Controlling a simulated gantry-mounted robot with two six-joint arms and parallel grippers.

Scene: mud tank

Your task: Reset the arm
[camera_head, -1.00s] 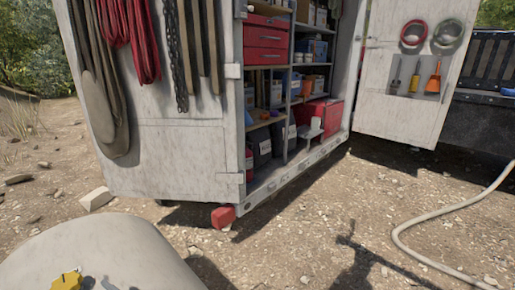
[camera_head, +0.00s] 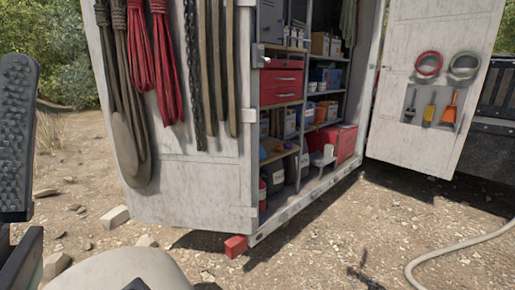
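A dark gripper part with a textured face (camera_head: 17,138) stands upright at the left edge of the head view. I take it as a finger of my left gripper. More dark parts of that arm show below it in the lower left corner. Only one finger is clear, so I cannot tell the opening. Nothing is seen held. My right gripper is not in view.
A white cabinet (camera_head: 190,165) stands ahead with ropes and a chain on its left door. Its right door (camera_head: 436,80) is open, with tools on it. A pale rounded surface (camera_head: 120,270) fills the lower left. A hose (camera_head: 450,248) lies on open gravel at right.

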